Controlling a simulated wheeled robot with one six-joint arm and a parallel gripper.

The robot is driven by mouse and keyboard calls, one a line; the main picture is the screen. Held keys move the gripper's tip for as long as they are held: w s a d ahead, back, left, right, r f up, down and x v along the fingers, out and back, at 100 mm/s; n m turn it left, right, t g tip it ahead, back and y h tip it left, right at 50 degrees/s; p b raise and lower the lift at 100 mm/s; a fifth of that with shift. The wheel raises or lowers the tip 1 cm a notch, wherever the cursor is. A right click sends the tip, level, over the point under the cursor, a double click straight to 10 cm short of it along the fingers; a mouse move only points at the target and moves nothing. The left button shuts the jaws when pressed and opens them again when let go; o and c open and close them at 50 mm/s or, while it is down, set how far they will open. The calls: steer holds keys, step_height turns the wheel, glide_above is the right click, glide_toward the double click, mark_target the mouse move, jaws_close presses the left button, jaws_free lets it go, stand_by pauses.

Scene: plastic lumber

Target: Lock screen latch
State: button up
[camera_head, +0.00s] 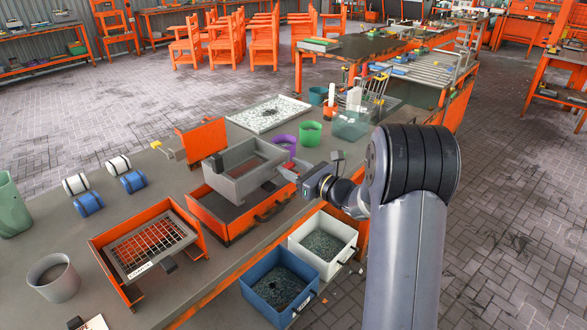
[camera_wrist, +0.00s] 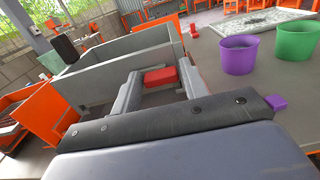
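A grey open-topped box with a screen floor (camera_head: 235,185) sits above an orange-framed tray on the bench in the head view. The box's grey wall (camera_wrist: 125,55) fills the upper left of the wrist view. My gripper (camera_head: 279,180) is at the box's right-hand end. In the wrist view its two grey fingers (camera_wrist: 160,84) are spread apart. A small red block (camera_wrist: 160,76) shows between them, at the box; I cannot tell whether the fingers touch it or whether it is the latch. A dark block (camera_wrist: 65,48) stands at the box's left.
A purple cup (camera_head: 284,146) and a green cup (camera_head: 310,134) stand behind my gripper. White (camera_head: 345,230) and blue (camera_head: 261,286) bins hang at the bench front. A second orange screen frame (camera_head: 107,268) is at left. An upright orange panel (camera_head: 203,139) stands behind the box.

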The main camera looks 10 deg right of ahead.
steer(key=c, duration=0.6)
steer(key=shift+f+n+b, duration=0.15)
steer(key=shift+n+b, duration=0.15)
steer(key=shift+b, duration=0.45)
steer(key=n+b, duration=0.1)
steer(key=b, duration=0.3)
steer(key=shift+f+n, duration=0.2)
steer(key=shift+n, duration=0.2)
steer(key=shift+s+a+n+b, duration=0.1)
steer(key=shift+n+b, duration=3.8)
steer(key=shift+b, duration=2.15)
steer(key=shift+s+a+n+b, duration=0.1)
steer(key=shift+n+b, duration=3.8)
steer(key=shift+b, duration=2.1)
steer(key=shift+r, duration=0.1)
